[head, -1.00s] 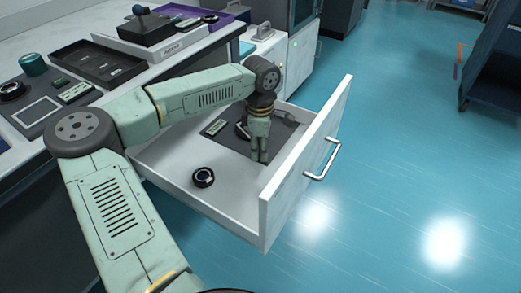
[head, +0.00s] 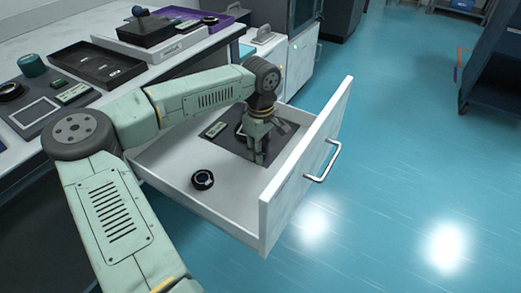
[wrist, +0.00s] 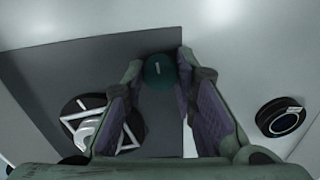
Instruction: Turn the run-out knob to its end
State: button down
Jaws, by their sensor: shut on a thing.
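The run-out knob (wrist: 160,72) is a dark green round knob with a short white mark line, seen from above in the wrist view. The mark points nearly straight up and down in that picture. My gripper (wrist: 160,80) has its two purple-padded fingers closed on the knob from both sides. In the head view my gripper (head: 257,157) reaches down into the open drawer (head: 172,172), over the dark panel (head: 226,143) near the drawer front. The knob is hidden behind the fingers there.
On the panel, a round black piece with a white triangular frame (wrist: 100,125) sits beside my left finger. A loose black ring (head: 202,180) lies on the drawer floor, apart from the gripper. The drawer front (head: 300,170) stands close to my wrist. The bench holds a black tray (head: 98,64).

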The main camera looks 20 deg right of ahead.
jog(key=c, duration=1.3)
grip_release()
notch_tip(320, 180, up, 12)
